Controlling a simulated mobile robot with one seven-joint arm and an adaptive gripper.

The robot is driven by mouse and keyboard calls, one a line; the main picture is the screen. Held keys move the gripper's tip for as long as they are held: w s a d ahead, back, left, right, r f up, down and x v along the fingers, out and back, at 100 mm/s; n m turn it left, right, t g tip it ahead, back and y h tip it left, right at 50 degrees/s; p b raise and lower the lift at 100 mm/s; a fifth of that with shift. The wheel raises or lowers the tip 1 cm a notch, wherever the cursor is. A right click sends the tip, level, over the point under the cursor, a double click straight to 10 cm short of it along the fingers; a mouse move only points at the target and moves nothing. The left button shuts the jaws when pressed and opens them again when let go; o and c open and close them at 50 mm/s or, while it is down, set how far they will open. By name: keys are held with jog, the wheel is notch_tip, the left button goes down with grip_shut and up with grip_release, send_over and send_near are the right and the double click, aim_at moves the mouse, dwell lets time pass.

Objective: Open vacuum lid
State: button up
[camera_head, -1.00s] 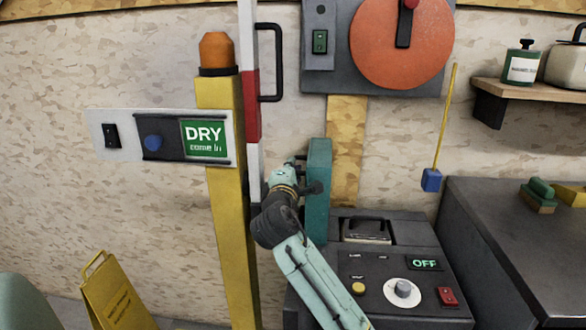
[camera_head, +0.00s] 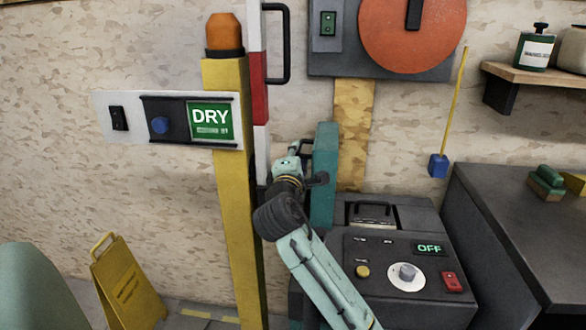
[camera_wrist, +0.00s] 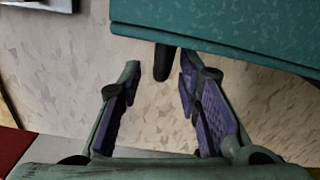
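The vacuum is a dark grey machine (camera_head: 345,285) with a control top. A teal slab (camera_head: 325,175), apparently its lid, stands upright along the machine's left side, edge-on in the head view. In the wrist view the teal slab (camera_wrist: 220,30) fills the upper right, and a dark handle-like bar (camera_wrist: 162,62) sticks out below its edge. My gripper (camera_wrist: 158,78) is open, its purple-padded fingers apart on either side of the bar; I cannot tell whether they touch it. In the head view my gripper (camera_head: 302,150) is at the slab's left face, partly hidden.
A yellow post (camera_head: 235,190) with the DRY sign and a red-white pole (camera_head: 259,90) stand close left of my arm. The control top has a lit OFF display (camera_head: 430,248), a knob (camera_head: 407,272) and a red switch (camera_head: 452,282). A dark counter (camera_head: 520,230) is at right.

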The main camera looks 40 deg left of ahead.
jog(key=v, duration=0.9)
jog(key=shift+d, duration=0.1)
